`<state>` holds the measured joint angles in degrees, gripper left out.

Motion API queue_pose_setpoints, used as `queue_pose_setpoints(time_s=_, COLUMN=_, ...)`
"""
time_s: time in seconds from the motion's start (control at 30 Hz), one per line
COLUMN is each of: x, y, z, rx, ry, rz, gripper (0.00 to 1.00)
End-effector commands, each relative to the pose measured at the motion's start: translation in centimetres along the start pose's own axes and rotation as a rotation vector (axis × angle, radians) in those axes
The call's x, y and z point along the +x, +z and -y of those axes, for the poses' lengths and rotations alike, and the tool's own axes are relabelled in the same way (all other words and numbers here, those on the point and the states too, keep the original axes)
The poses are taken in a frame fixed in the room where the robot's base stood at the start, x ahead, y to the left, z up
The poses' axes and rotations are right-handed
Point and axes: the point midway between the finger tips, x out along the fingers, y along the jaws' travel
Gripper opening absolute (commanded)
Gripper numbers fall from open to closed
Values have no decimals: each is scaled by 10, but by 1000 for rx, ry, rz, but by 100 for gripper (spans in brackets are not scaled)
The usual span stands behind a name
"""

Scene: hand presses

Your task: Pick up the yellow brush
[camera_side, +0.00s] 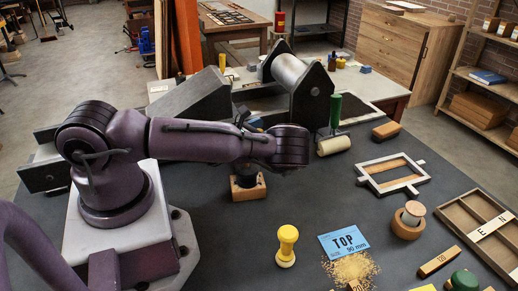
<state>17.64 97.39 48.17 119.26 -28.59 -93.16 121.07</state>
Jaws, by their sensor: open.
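A yellow round-headed piece with a waisted stem (287,246), which I take to be the yellow brush, stands upright on the dark bench (225,255), below the centre of the picture. Its lower end is yellow too, and I see no bristles. My arm reaches across from the left, and its black-ringed joint is above and behind the yellow piece, well apart from it. Nothing touches the yellow piece.
A wooden block (248,190) stands behind, under the arm. A cream roller (334,145), white frame (391,173) and round wooden piece (408,221) lie farther right. The bench left of the yellow piece is clear.

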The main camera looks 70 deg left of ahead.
Motion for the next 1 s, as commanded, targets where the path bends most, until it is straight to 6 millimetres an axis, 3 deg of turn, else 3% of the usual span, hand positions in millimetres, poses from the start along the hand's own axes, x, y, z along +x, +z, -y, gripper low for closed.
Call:
queue_pose_setpoints(time_s=0.03, x=0, y=0, z=0, rx=0, ry=0, rz=0, gripper=50)
queue_pose_setpoints(time_s=0.2, x=0, y=0, z=0, rx=-1, ry=0, rz=0, gripper=11)
queue_pose_setpoints(time_s=0.27, x=0, y=0, z=0, rx=-1, ry=0, rz=0, gripper=0)
queue_pose_setpoints(time_s=0.63, x=0, y=10, z=1, rx=0, ry=-1, rz=1, gripper=0)
queue_pose_setpoints(time_s=1.0, x=-1, y=80, z=0, rx=-1, ry=1, rz=4, gripper=0)
